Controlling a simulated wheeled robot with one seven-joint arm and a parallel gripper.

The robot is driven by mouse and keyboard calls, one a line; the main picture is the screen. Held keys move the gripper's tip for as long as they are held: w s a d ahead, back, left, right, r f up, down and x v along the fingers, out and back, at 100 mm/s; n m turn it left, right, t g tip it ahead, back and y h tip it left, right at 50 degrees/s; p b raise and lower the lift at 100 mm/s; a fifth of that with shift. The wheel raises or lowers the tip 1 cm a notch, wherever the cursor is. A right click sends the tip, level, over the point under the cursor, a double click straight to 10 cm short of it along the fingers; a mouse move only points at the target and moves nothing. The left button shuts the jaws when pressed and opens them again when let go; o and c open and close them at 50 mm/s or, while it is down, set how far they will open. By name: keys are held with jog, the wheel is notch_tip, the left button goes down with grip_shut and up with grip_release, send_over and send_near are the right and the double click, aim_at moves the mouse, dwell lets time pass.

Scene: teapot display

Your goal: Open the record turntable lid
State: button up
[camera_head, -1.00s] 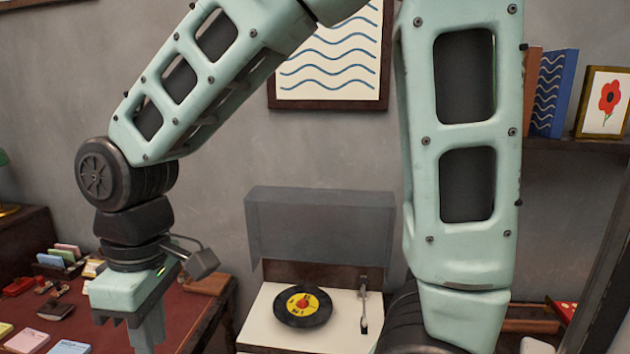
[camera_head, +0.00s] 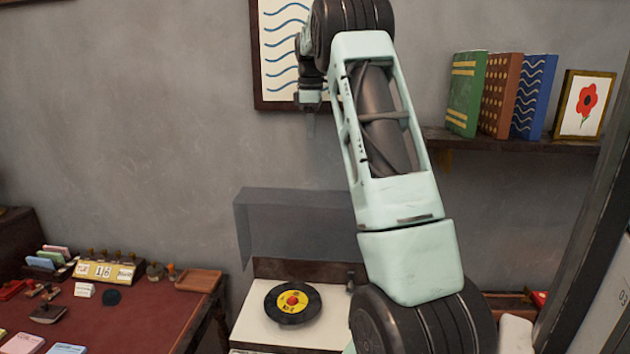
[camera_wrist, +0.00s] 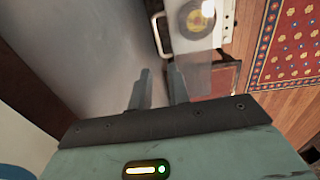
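The record turntable (camera_head: 245,322) has a cream top with a black record (camera_head: 293,303) and its yellow label. Its translucent grey lid (camera_head: 290,225) stands raised at the back, tilted up in front of the wall. My gripper (camera_head: 310,128) is high above and behind the lid, near the wave picture, and apart from the lid. In the wrist view my gripper (camera_wrist: 158,82) has its two fingers spread with nothing between them. The record also shows there (camera_wrist: 196,18) on the turntable. My arm hides the turntable's right part in the head view.
A red-topped desk (camera_head: 150,318) with cards and small items stands at the left. A shelf (camera_head: 520,143) with books and a framed flower (camera_head: 587,103) is at the right. The wall left of the lid is bare. A patterned rug (camera_wrist: 285,45) shows in the wrist view.

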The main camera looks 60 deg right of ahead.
jog(key=f+p, duration=0.1)
jog(key=f, duration=0.4)
jog(key=d+f+p, duration=0.1)
jog(key=f+p, duration=0.1)
jog(key=f, duration=0.4)
jog(key=d+f+p, duration=0.1)
jog(key=f, duration=0.5)
